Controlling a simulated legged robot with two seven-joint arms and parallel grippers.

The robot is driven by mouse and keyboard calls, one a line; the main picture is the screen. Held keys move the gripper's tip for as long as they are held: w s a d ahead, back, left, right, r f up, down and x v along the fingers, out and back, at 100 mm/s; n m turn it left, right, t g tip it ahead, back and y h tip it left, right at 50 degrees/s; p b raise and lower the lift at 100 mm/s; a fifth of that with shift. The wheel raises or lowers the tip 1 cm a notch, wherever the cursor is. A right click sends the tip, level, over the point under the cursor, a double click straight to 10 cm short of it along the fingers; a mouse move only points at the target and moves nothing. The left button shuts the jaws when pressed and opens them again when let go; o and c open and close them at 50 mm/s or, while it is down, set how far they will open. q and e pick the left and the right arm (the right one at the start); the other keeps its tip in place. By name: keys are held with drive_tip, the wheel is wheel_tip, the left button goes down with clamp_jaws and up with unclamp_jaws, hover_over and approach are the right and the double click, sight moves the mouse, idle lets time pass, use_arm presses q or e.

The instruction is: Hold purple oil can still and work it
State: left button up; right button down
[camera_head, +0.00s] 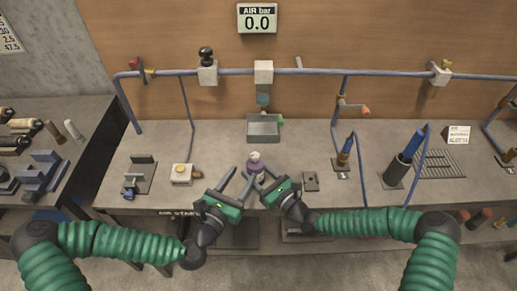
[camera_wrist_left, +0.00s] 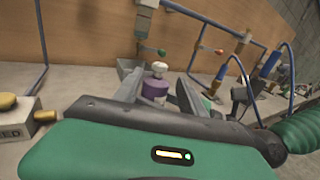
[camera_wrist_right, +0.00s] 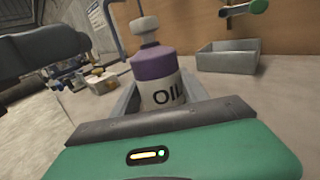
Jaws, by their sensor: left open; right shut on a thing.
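The purple oil can (camera_head: 256,167) stands upright near the front edge of the bench, in the middle. It has a purple body, a white label reading OIL and a pale cap on top; the right wrist view shows it close up (camera_wrist_right: 156,78). My right gripper (camera_head: 264,178) is shut on the can's lower body from the front right. My left gripper (camera_head: 238,180) is open, its fingers pointing at the can from the front left. In the left wrist view the can (camera_wrist_left: 155,88) shows beyond and between the left fingers. The can's base is hidden by the grippers.
A grey metal tray (camera_head: 263,128) stands behind the can under a pipe fitting. A yellow-topped box (camera_head: 182,173) stands to the left, and a small grey plate (camera_head: 310,181) lies to the right. A gauge reads AIR bar 0.0 (camera_head: 257,18). Bench between is mostly clear.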

sight(255, 157)
use_arm(q)
drive_tip(key=x, duration=1.2)
clamp_jaws()
